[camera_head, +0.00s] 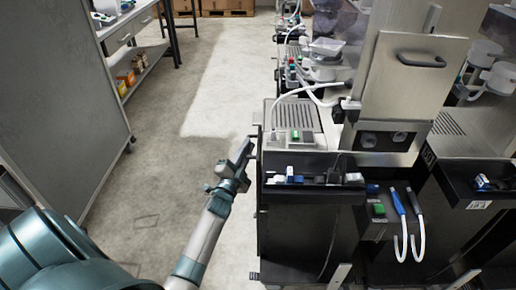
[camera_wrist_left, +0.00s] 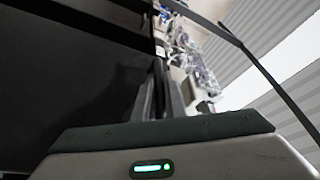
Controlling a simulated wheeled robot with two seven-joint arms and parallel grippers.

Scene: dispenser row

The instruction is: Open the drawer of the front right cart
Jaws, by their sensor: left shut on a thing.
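The black cart (camera_head: 300,235) stands right of centre in the head view, with a dispenser behind its top shelf. My left gripper (camera_head: 246,148) reaches up to the cart's left side, at the upper edge. It is shut on a thin part there, which looks like the drawer's handle or edge. In the left wrist view the fingers (camera_wrist_left: 163,88) are close together against the dark cart panel (camera_wrist_left: 70,85). What lies between the fingertips is mostly hidden. I cannot tell how far the drawer is out. My right gripper is not in view.
A grey partition (camera_head: 70,90) stands on the left. Open floor (camera_head: 190,165) lies between it and the cart. More dispensers line the right side. A bench with shelves (camera_head: 135,40) is at the back left.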

